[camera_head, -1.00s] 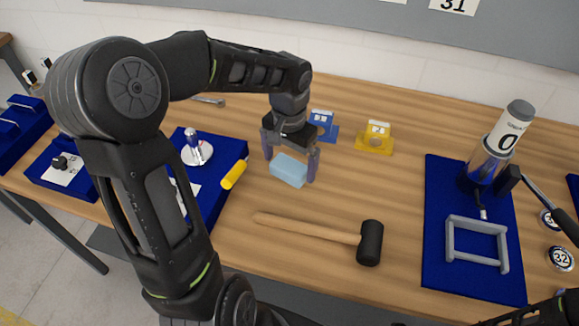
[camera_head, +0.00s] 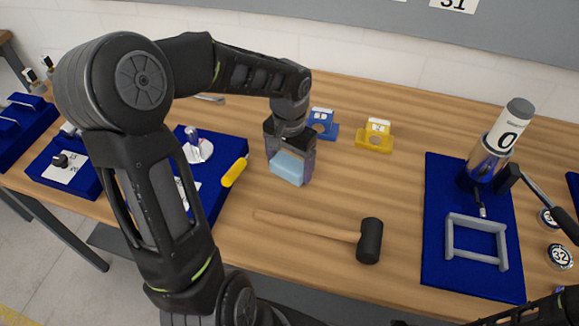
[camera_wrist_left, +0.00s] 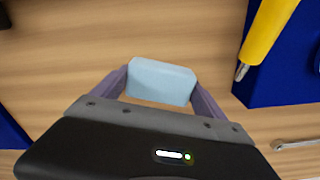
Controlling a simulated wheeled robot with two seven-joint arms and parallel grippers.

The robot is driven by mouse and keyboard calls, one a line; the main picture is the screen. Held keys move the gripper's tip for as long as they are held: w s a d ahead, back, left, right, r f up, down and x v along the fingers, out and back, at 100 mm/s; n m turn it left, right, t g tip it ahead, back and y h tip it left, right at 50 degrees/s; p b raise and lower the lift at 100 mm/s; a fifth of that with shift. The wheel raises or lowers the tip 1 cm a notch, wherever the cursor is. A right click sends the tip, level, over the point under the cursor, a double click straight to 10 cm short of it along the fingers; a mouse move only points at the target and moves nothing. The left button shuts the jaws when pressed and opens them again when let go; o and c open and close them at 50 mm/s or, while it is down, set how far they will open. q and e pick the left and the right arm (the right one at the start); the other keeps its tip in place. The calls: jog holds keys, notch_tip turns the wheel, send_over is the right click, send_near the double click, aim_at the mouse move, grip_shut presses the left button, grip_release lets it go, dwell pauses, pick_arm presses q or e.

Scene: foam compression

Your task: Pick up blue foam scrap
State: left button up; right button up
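The light blue foam scrap (camera_head: 287,168) is a small block over the middle of the wooden table. My left gripper (camera_head: 290,170) reaches down to it, with a finger against each side. In the left wrist view the foam scrap (camera_wrist_left: 160,81) fills the gap between the two fingertips (camera_wrist_left: 160,88), so the gripper looks shut on it. Whether the foam still touches the table is hard to tell. My right gripper is not in view; only dark parts of my right arm show at the bottom right.
A mallet (camera_head: 369,240) lies in front of the gripper, and a yellow-handled tool (camera_head: 234,171) lies to its left. Blue (camera_head: 322,128) and yellow (camera_head: 374,138) holders stand behind. A blue board (camera_head: 440,250) with a grey frame (camera_head: 476,257) and a cylinder marked 0 (camera_head: 505,133) is right.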

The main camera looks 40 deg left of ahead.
aim_at(290, 163)
pick_arm(q)
jog(key=c, duration=0.8)
notch_tip(290, 163, up, 10)
jog(key=shift+r+b, duration=0.1)
jog(key=shift+b, duration=0.5)
dwell(0.3)
